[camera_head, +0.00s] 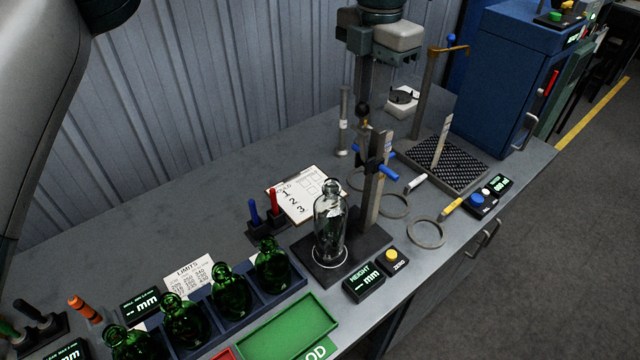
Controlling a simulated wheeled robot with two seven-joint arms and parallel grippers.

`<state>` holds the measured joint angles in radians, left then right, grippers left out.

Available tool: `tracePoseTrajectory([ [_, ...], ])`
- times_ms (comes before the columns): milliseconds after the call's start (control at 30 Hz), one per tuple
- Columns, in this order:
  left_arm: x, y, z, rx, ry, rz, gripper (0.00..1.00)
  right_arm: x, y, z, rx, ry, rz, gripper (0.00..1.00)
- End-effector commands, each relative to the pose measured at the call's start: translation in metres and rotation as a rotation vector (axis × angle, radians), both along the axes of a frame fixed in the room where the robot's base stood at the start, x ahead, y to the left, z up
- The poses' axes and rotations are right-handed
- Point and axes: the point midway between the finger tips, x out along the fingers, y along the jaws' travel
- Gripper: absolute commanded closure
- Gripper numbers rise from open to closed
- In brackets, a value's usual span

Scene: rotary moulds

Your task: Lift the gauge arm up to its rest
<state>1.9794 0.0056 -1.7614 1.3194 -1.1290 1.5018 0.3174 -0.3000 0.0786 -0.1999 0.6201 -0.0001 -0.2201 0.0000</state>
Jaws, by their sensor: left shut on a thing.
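The height gauge stands on the bench, with its upright post (374,195) rising from a dark base plate (300,250). A clear glass bottle (330,225) stands upright on the base. A dark carriage with blue handles (388,172) sits on the post. My left gripper (363,100) reaches down from the top and is shut at the dark knob of the gauge arm (362,121). The arm's rod shows just below the fingers, above and behind the bottle; its link to the carriage is hard to make out.
Green bottles (231,291) stand in a rack at the front left. A green tray (290,330) and a height display (364,283) lie in front. Rings (428,234) lie to the right of the post. A mesh tray (466,168) and a second stand (425,95) are behind.

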Motion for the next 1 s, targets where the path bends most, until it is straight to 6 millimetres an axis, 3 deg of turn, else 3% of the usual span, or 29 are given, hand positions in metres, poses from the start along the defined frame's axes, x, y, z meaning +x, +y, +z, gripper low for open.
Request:
tracePoseTrajectory([
  [667,0.010,-0.015,-0.002,0.000,0.001,-0.001,0.90,0.000,-0.001,0.007,-0.001,0.000,0.000,0.28],
  [900,0.011,-0.015,-0.001,0.001,0.002,-0.001,0.32,0.000,-0.001,0.007,-0.001,0.000,0.001,0.28],
  [1000,0.011,-0.015,-0.001,0.001,0.002,-0.001,0.28,0.000,-0.002,0.007,-0.002,0.001,0.001,0.28],
])
